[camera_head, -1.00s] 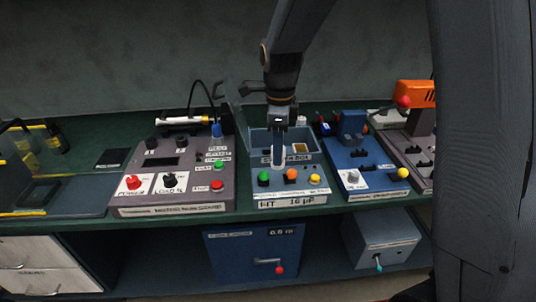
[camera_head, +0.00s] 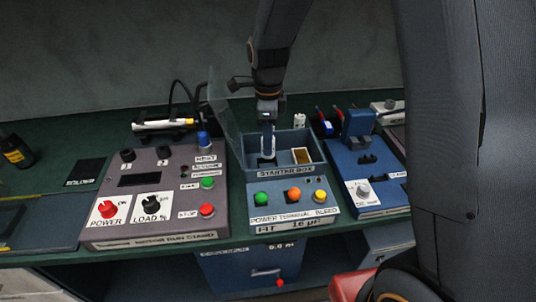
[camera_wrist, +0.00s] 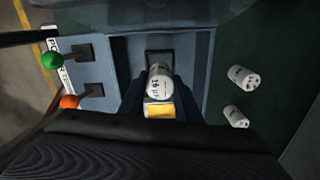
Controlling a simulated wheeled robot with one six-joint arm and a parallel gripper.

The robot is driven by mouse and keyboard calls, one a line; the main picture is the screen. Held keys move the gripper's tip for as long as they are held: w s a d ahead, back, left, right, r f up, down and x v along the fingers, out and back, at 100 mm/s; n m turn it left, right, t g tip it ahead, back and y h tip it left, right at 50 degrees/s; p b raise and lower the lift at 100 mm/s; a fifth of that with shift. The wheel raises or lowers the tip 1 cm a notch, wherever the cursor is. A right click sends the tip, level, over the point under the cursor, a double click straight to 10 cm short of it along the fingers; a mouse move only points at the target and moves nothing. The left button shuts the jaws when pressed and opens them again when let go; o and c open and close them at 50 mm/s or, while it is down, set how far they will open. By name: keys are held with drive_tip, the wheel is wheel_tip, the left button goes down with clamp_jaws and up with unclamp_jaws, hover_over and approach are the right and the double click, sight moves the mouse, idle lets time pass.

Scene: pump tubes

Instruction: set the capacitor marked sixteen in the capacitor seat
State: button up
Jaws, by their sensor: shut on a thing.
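In the wrist view, a white capacitor (camera_wrist: 158,84) with a marking that reads like 16 µF is between the fingers of my gripper (camera_wrist: 159,100), which is shut on it. A dark square recess (camera_wrist: 160,58), apparently the capacitor seat, shows just beyond the capacitor's end. In the head view, my gripper (camera_head: 268,150) points down into the left part of the open blue starter box (camera_head: 318,150). The capacitor is hard to make out there, and I cannot tell whether it touches the seat. The box's front label reads FIT 16 µF.
Two other white capacitors (camera_wrist: 243,78) (camera_wrist: 236,117) lie outside the box; one stands behind it in the head view (camera_head: 299,121). A yellow block (camera_head: 301,156) sits inside the box. A clear raised lid (camera_head: 224,105) stands at left. A grey control stand (camera_head: 155,190) and blue fixture (camera_head: 362,170) flank the box.

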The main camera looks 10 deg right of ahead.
drive_tip(key=shift+f+p, duration=0.55)
drive_tip(key=shift+f, duration=2.3)
drive_tip(key=shift+f, duration=0.15)
drive_tip(key=o, duration=1.1)
